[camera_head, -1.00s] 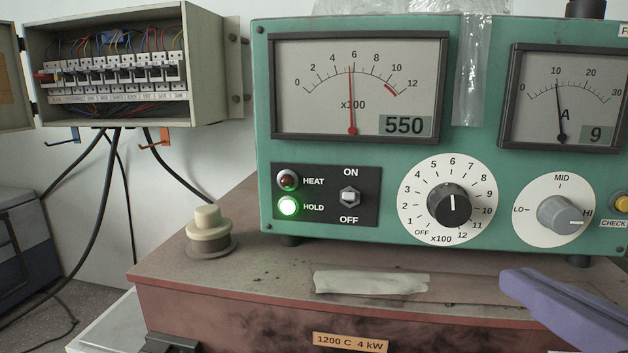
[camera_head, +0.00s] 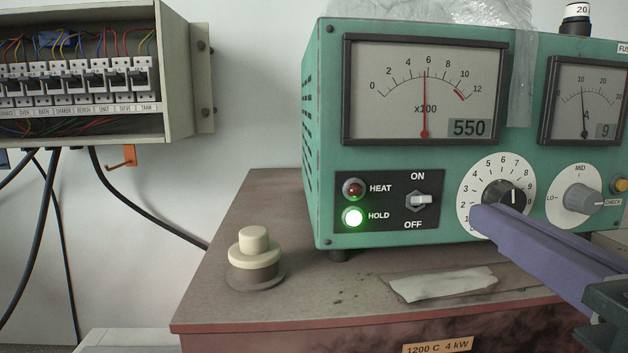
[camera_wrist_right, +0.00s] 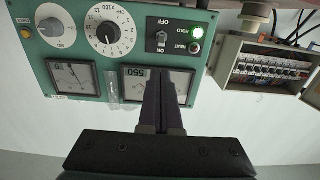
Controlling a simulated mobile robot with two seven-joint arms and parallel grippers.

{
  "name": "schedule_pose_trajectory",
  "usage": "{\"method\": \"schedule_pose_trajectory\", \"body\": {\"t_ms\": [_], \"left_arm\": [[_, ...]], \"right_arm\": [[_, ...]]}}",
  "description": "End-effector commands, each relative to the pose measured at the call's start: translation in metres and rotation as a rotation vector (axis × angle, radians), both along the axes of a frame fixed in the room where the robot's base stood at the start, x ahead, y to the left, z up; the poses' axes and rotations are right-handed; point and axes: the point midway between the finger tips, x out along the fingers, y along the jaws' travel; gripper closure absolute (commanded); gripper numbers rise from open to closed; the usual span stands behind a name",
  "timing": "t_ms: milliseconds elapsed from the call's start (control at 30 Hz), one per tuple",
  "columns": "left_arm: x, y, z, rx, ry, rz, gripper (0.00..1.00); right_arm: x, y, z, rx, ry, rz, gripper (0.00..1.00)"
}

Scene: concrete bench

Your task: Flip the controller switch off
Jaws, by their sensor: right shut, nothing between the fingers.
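The green controller (camera_head: 322,200) stands on the kiln top, with a black panel marked ON above and OFF below. Its toggle switch (camera_head: 420,200) has a pale lever; I cannot tell clearly which way it is thrown. The HOLD lamp (camera_head: 353,217) glows green and the HEAT lamp (camera_head: 354,189) is dark red. My right gripper (camera_head: 476,216) is shut and empty, its purple fingers in front of the numbered dial, right of the switch and apart from it. The right wrist view shows the switch (camera_wrist_right: 162,41) upside down beyond the fingertips (camera_wrist_right: 161,84). My left gripper is not in view.
A numbered dial (camera_head: 467,198) and a smaller grey knob (camera_head: 577,199) sit right of the switch. A cream knob-like plug (camera_head: 254,246) stands on the kiln top (camera_head: 215,285). A breaker box (camera_head: 178,100) hangs at left. Space before the switch panel is clear.

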Motion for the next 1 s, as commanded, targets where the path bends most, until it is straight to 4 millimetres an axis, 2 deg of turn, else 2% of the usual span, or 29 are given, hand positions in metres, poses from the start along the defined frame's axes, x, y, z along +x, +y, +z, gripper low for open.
{"method": "schedule_pose_trajectory", "body": {"t_ms": [167, 400, 600, 800, 1000], "left_arm": [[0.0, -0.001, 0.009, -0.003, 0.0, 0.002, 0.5], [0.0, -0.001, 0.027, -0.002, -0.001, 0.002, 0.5], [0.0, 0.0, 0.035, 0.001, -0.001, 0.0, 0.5], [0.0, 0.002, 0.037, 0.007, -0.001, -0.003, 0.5], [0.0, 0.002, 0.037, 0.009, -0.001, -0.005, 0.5]], "right_arm": [[0.015, 0.001, 0.003, -0.002, -0.001, 0.0, 1.0], [0.059, 0.002, 0.004, -0.002, 0.0, 0.0, 1.0], [0.087, 0.003, 0.001, -0.001, 0.001, 0.0, 1.0], [0.099, 0.003, 0.0, 0.0, 0.0, 0.0, 1.0], [0.099, 0.003, -0.001, 0.0, 0.001, 0.0, 1.0]]}}
